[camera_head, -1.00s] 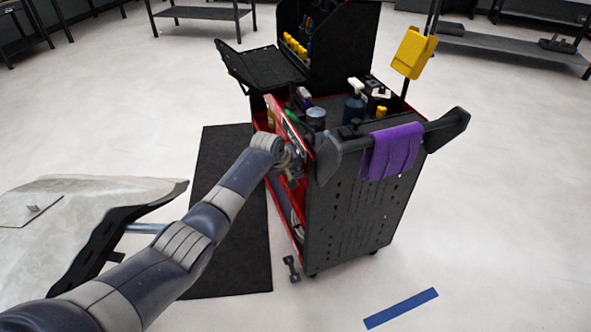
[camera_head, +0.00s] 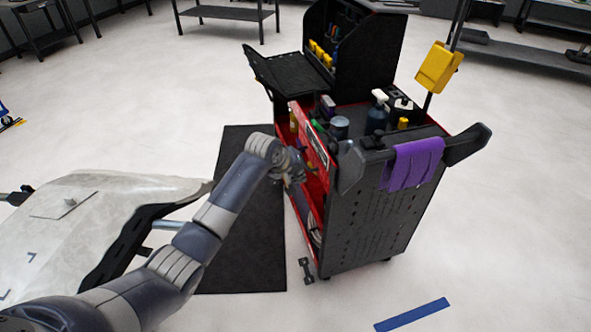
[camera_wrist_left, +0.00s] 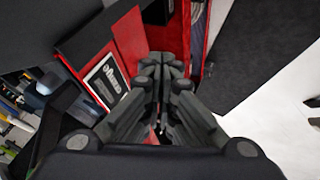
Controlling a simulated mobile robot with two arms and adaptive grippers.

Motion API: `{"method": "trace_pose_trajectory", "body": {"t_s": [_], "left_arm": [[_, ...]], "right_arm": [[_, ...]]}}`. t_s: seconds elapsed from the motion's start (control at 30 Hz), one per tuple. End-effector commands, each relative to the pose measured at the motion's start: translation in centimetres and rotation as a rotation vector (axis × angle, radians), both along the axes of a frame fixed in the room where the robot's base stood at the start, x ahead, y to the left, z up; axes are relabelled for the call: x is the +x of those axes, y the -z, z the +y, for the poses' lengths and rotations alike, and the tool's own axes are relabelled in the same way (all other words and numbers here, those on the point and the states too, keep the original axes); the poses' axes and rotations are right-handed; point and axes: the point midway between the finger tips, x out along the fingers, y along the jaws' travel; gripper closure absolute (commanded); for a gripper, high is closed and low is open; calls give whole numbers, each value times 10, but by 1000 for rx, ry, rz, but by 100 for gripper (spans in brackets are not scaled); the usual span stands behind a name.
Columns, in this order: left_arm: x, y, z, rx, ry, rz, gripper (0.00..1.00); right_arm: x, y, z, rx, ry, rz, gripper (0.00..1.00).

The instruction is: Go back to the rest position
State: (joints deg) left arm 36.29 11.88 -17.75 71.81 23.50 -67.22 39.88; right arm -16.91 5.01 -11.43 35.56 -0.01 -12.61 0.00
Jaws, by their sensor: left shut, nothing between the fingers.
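My left arm comes in from the lower left in the head view. My left gripper (camera_head: 296,166) is at the open red side of the black tool cart (camera_head: 372,228). In the left wrist view the left gripper (camera_wrist_left: 163,66) is shut with its fingertips together and nothing between them. A red panel with a black-and-white label (camera_wrist_left: 107,82) is just left of the fingers there. Whether the fingers touch the cart, I cannot tell. My right gripper is not in view.
A purple cloth (camera_head: 412,165) hangs on the cart's handle. Bottles and a can (camera_head: 339,127) stand on top. A black mat (camera_head: 240,262) lies left of the cart. A pale curved panel (camera_head: 100,225) is at the left.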

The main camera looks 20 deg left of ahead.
Motion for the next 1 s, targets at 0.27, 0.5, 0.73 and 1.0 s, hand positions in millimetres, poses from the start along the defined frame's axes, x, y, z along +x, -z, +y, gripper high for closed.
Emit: {"method": "trace_pose_trajectory", "body": {"t_s": [0.27, 0.5, 0.73, 1.0], "left_arm": [[-13, -18, 4, 0, 1, -1, 100], [-17, -12, 5, 3, 1, 7, 100], [-55, 96, 18, 70, 31, 75, 100], [-172, 266, 40, 212, 141, 183, 100]], "right_arm": [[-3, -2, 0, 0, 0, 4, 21], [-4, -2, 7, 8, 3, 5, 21], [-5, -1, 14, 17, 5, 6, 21], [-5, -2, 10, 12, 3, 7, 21]]}}
